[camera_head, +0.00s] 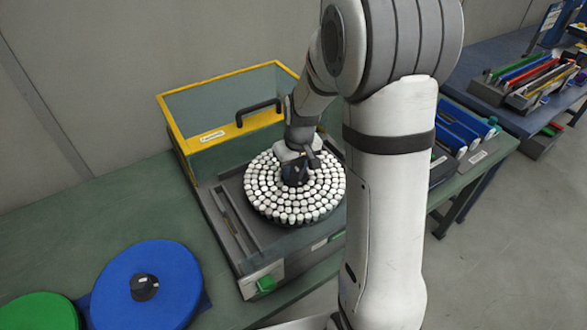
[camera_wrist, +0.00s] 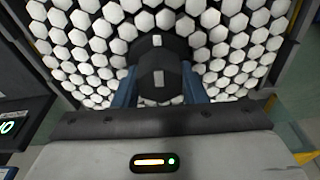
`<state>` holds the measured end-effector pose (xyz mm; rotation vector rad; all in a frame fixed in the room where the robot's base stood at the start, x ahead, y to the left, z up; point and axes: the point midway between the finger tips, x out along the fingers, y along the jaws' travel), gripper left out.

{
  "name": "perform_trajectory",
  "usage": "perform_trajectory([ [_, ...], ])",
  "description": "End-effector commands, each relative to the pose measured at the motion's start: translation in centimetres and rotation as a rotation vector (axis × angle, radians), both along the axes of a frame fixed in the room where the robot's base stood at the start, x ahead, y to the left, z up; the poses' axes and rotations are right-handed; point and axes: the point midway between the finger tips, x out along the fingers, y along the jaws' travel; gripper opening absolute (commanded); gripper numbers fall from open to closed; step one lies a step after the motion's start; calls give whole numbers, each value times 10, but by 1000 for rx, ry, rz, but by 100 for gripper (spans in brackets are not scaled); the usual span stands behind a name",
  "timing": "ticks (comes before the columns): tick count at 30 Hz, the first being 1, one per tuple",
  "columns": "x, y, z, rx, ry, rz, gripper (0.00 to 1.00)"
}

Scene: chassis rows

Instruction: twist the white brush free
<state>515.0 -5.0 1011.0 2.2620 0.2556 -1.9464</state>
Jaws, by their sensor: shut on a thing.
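The white brush (camera_head: 262,198) is a round disc covered in white tufts, lying flat in the grey machine on the green bench. Its tufts also fill the upper part of the wrist view (camera_wrist: 85,45). A black hub knob (camera_wrist: 158,78) stands at its centre. My gripper (camera_head: 296,176) points down over the middle of the brush. Its two blue-grey fingers are shut on the black knob, one on each side. The head view partly hides this contact behind the gripper. I cannot tell how the brush is fixed underneath.
A yellow-framed clear guard (camera_head: 222,75) with a black handle (camera_head: 258,110) stands raised behind the brush. A green button (camera_head: 266,284) is on the machine's front. A blue disc (camera_head: 178,275) and a green disc (camera_head: 38,313) lie at the left. Bins with coloured items (camera_head: 530,80) stand at the right.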

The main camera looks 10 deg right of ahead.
Motion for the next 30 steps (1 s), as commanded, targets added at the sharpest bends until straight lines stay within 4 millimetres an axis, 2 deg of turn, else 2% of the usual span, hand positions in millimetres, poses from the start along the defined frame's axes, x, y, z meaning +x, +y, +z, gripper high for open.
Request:
perform_trajectory([
  [15,1,0,0,-1,-1,90,0],
  [30,0,0,0,-2,-1,95,0],
])
